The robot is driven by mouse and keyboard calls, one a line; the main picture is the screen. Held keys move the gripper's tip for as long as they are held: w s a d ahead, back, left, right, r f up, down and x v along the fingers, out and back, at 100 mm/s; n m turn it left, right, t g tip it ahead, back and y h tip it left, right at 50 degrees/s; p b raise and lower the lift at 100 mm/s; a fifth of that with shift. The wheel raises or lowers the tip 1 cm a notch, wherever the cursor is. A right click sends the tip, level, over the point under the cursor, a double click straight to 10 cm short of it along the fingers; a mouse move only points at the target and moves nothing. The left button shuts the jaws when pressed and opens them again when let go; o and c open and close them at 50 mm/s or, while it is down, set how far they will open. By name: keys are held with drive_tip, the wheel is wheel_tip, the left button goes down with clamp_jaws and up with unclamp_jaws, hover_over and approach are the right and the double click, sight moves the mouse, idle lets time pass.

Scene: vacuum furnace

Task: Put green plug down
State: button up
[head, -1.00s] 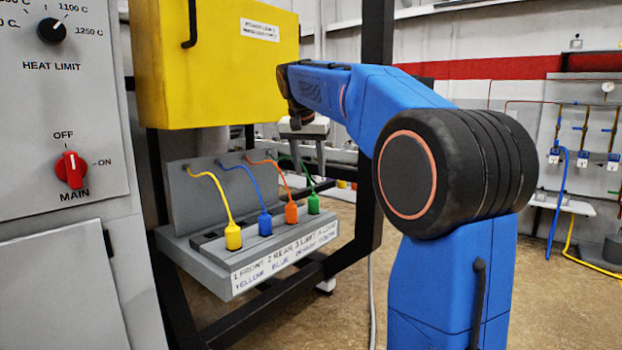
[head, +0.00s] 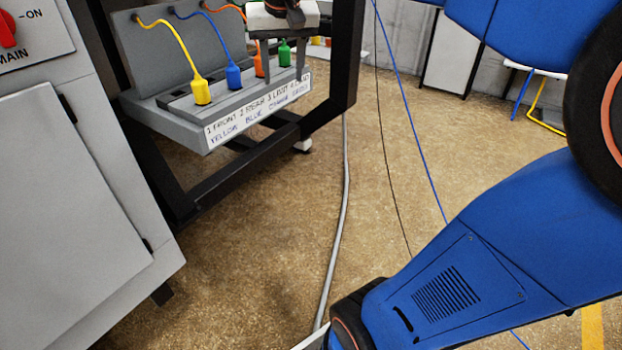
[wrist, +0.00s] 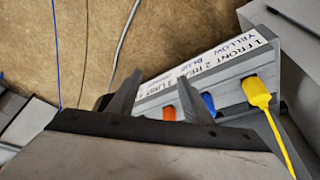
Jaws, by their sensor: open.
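The green plug (head: 285,52) stands upright at the right end of the plug row on the grey socket shelf (head: 178,127). My gripper (head: 283,70) is open above the shelf's right end. In the head view its two fingers show to the left and right of the green plug; I cannot tell whether they touch it. In the wrist view the open fingers (wrist: 108,85) point toward the shelf, and the green plug is hidden there.
The yellow plug (head: 201,91), blue plug (head: 233,75) and orange plug (head: 260,65) stand left of the green one, with cords to the back panel. A black frame post (head: 345,55) stands close on the right.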

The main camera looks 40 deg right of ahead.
drive_tip(key=s+a+f+n+y, duration=0.1)
drive_tip(key=s+a+f+n, duration=0.1)
drive_tip(key=s+f, duration=0.8)
drive_tip(key=s+a+f+n, duration=0.2)
drive_tip(key=s+a+f, duration=0.2)
drive_tip(key=s+f, duration=0.6)
drive_tip(key=shift+a+f+n+t+y, duration=0.3)
drive_tip(key=shift+f+n+t+y, duration=0.1)
drive_tip(key=shift+f, duration=0.05)
